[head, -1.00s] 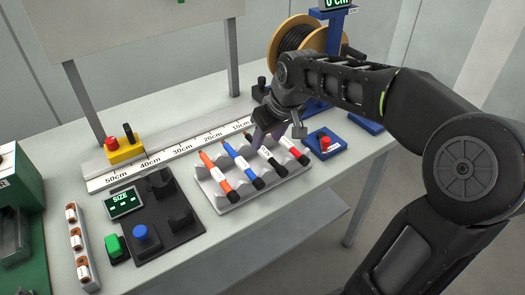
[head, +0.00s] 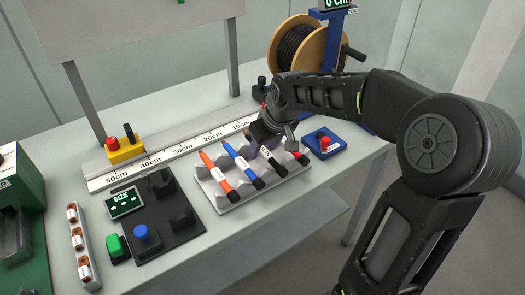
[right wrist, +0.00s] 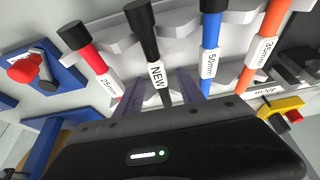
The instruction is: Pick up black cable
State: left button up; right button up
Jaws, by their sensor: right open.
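A black pen-shaped cable piece labelled NEW (right wrist: 156,74) lies in a grey notched rack, between a red and a blue piece. Its black end (head: 277,168) shows in the head view, the rest partly hidden by my gripper. My right gripper (head: 268,141) is low over the rack's far side. In the right wrist view its purple fingers (right wrist: 162,95) are apart, one on each side of the black piece; contact cannot be told. Black cable (head: 296,44) is also wound on a tan spool at the back. My left gripper is not in view.
The grey rack (head: 224,203) also holds red, blue (head: 241,163) and orange (head: 217,176) pieces close by. A blue base with a red button (head: 325,143) stands right of it. A ruler rail (head: 165,158) runs behind. A dark size station (head: 160,225) stands left.

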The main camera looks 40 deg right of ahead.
grip_shut()
dwell(0.4)
